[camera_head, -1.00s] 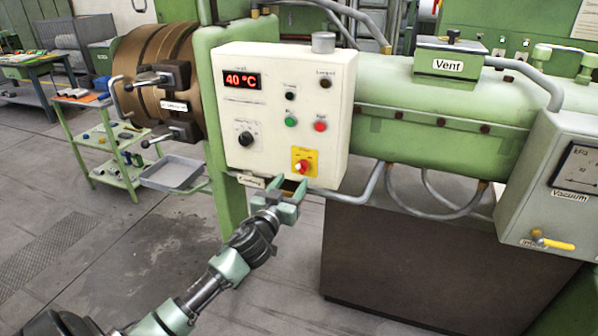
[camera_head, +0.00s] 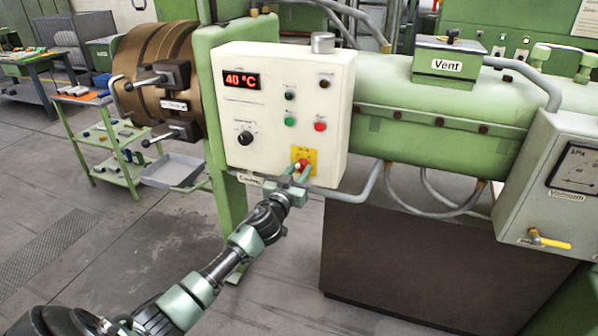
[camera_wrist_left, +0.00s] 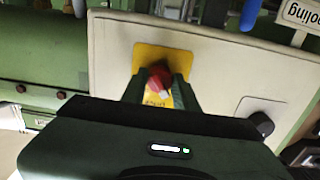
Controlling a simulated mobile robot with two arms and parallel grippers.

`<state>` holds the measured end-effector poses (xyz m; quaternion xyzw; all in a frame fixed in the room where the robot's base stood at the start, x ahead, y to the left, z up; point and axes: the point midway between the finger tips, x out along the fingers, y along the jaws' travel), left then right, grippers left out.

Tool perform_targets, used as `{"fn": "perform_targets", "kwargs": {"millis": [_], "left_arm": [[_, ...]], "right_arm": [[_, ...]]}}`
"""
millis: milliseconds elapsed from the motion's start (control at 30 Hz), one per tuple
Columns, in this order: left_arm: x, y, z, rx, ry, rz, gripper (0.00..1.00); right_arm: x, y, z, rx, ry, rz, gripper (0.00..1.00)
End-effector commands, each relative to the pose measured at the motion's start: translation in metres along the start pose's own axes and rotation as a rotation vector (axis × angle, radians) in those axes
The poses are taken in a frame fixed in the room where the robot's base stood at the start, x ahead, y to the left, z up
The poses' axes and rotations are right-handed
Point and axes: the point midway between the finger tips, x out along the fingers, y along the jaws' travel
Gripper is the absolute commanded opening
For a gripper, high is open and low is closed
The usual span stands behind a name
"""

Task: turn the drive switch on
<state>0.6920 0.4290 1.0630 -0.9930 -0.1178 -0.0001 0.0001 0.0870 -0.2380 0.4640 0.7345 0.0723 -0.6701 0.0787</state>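The drive switch is a red knob on a yellow plate (camera_head: 312,156), low on the right of the cream control box (camera_head: 240,165). In the left wrist view the red knob (camera_wrist_left: 159,77) shows between my two green fingers, in front of the yellow plate (camera_wrist_left: 150,56). My left gripper (camera_head: 299,172) reaches up to the knob from below. Its fingers are drawn close in on both sides of the knob, with no clear gap. The fingers hide part of the knob, and its exact turn angle is hard to read. My right gripper is not in view.
The box also carries a red 40 °C display (camera_head: 242,79), a black dial (camera_head: 245,138), a green button (camera_head: 290,121) and a red button (camera_head: 320,126). A grey pipe (camera_head: 355,192) runs just below right. The Vacuum box (camera_head: 545,180) hangs at the right.

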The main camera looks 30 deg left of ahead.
Motion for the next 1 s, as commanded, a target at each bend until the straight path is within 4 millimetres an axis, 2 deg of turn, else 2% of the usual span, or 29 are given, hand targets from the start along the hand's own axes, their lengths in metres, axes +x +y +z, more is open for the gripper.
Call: {"fn": "perform_targets", "kwargs": {"millis": [267, 467, 1000], "left_arm": [[-0.0003, 0.0003, 0.0005, 0.018, -0.001, 0.001, 0.00], [-0.0003, 0.0000, 0.0008, 0.099, -0.001, 0.000, 0.00], [-0.0004, -0.0008, 0.0007, 0.574, -0.001, 0.001, 0.00]], "right_arm": [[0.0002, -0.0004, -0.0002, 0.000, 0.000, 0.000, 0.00], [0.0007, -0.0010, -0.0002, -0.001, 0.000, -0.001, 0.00], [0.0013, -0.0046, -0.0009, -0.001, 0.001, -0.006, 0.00]]}}
